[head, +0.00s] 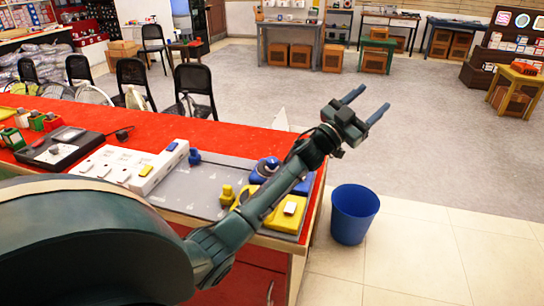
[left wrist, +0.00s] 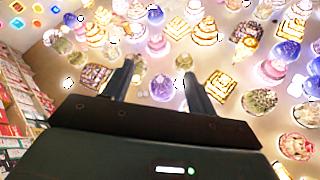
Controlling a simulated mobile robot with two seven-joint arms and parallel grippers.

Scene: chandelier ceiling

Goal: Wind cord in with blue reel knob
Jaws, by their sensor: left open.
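A blue round reel-like part (head: 266,170) sits near the right end of the grey mat (head: 190,190) on the red table, partly hidden behind my left arm. I cannot make out its knob or cord clearly. A small blue knob-shaped piece (head: 195,157) stands farther left, beside the white strip. My left gripper (head: 375,97) is open and empty, raised beyond the table's right end, fingers pointing up and right. The left wrist view shows its open fingers (left wrist: 158,70) against the lamps of the ceiling, with no table. My right gripper is not in view.
A yellow block with a white button (head: 289,208) and a yellow knob piece (head: 227,194) lie on the mat. A white socket strip (head: 125,168) and a black device (head: 62,145) are at left. A blue bin (head: 354,214) stands on the floor right of the table.

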